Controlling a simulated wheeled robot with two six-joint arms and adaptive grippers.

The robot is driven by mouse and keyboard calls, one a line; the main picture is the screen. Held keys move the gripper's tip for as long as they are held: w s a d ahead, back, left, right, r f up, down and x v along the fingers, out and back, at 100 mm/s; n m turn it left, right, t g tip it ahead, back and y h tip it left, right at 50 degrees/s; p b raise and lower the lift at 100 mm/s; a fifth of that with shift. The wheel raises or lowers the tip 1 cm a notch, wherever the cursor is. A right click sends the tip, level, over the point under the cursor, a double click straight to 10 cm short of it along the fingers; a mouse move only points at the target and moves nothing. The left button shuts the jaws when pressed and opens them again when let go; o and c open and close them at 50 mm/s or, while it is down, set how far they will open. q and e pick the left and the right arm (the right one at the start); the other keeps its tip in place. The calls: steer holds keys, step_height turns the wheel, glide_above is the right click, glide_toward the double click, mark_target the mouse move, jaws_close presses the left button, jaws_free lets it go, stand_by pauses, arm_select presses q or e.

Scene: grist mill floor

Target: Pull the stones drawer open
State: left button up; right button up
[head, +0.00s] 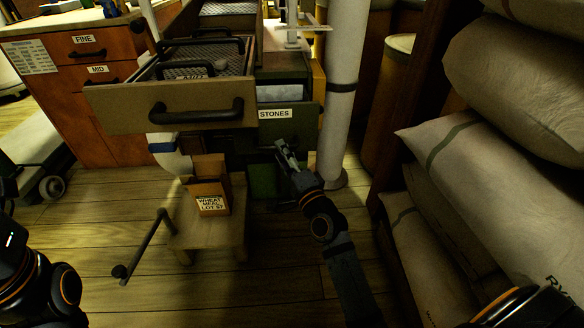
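The STONES label (275,114) is on the dark green front of the stones drawer (304,118), at the centre of the head view. The drawer front looks flush with its cabinet. A dark handle seems to lie below the label, but shadow and my gripper obscure it. My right gripper (284,148) is just in front of the drawer's lower part, by that handle. Its fingers are small and dark, so I cannot tell whether they are open, shut or touching the handle. Part of my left arm shows at the lower left; its gripper fingers are not visible.
An open drawer (120,113) with a dark handle juts out left of STONES. Below it, a small stool (227,238) bears a carton (212,190). A pale post (340,120) stands close right of my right gripper. Stacked sacks (475,150) fill the right side.

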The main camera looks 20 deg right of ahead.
steer(key=v, duration=0.9)
